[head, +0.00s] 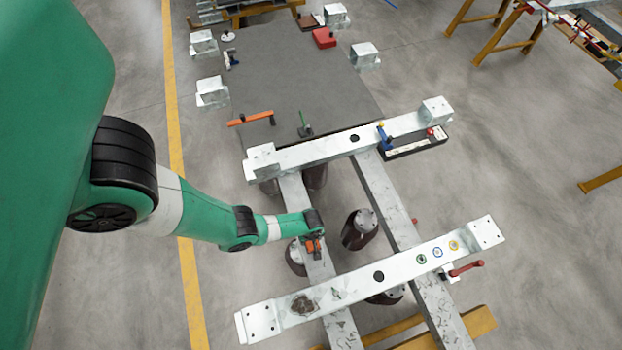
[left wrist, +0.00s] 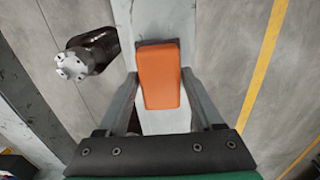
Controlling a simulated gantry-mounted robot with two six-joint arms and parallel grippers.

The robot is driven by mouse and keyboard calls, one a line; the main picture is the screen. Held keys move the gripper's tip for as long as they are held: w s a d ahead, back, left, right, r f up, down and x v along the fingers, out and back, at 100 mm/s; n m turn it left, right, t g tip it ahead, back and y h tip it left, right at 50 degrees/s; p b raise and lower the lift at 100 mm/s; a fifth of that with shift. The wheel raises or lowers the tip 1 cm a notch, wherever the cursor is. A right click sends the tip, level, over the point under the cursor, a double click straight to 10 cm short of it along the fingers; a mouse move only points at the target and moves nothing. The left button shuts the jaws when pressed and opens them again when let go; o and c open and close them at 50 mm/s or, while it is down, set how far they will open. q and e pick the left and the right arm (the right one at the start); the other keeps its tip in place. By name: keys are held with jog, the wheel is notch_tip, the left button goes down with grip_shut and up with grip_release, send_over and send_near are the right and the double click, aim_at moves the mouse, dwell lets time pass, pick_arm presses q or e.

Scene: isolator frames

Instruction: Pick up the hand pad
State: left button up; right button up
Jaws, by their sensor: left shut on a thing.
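The hand pad is an orange block (left wrist: 160,80) with rounded corners, between my left gripper's fingers in the left wrist view. My left gripper (left wrist: 159,77) is shut on its sides. My right gripper is not in view.
Two grey crossbeams, the rear one (head: 320,150) and the front one (head: 360,282), lie across two long beams. A dark cylinder with a metal top (head: 362,225) stands right of the gripper. Grey mat (head: 310,85) lies behind.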

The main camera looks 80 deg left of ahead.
pick_arm(q)
jog(key=s+d+r+p, duration=0.9)
jog(key=s+r+p, duration=0.1)
jog(key=r+p, duration=0.1)
jog(key=shift+d+r, duration=0.35)
